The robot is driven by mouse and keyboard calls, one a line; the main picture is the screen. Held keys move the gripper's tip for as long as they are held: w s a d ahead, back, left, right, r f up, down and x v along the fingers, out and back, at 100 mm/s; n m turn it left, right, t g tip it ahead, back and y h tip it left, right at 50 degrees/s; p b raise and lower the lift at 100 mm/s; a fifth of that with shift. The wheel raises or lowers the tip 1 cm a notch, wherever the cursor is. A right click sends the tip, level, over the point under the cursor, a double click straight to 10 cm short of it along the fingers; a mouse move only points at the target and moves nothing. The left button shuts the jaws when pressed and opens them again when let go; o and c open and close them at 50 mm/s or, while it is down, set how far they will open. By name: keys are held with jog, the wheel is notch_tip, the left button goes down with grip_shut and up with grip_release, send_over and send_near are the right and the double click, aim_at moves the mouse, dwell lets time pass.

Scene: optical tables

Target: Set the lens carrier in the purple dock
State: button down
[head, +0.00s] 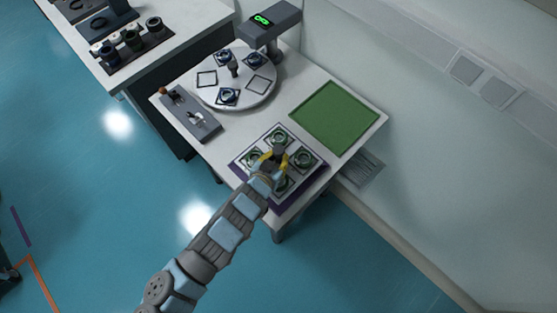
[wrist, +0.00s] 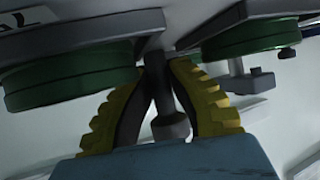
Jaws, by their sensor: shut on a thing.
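The lens carrier (head: 263,139) is a pale plate with several green-ringed lenses around a central dark post. My gripper (head: 274,157) is over its middle, with its yellow fingers shut on the post. In the wrist view my gripper (wrist: 160,100) closes around the knobbed post (wrist: 170,126), with green lens rings (wrist: 72,76) on either side. The purple dock (head: 303,195) shows as a dark purple border under the carrier, mainly along the lower right side. The carrier looks roughly lined up over it. I cannot tell whether it rests fully in the dock or sits slightly above it.
A round turntable (head: 207,96) with lens mounts and empty square outlines stands behind. A green mat (head: 335,117) lies bare to the right. A grey control box (head: 190,115) is at the left edge. A display unit (head: 268,21) rises at the back. A second table (head: 183,42) adjoins.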

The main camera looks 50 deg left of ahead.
jog(key=shift+d+f, duration=0.1)
jog(key=shift+f, duration=1.15)
jog(key=shift+f, duration=0.1)
jog(key=c, duration=1.2)
grip_release()
jog(key=shift+o, duration=0.2)
jog(key=shift+s+r, duration=0.35)
jog(key=shift+s, duration=0.15)
jog(key=shift+p+v, duration=2.25)
jog(key=shift+v, duration=3.25)
jog(key=shift+w+d, duration=0.1)
jog(key=shift+d, duration=0.05)
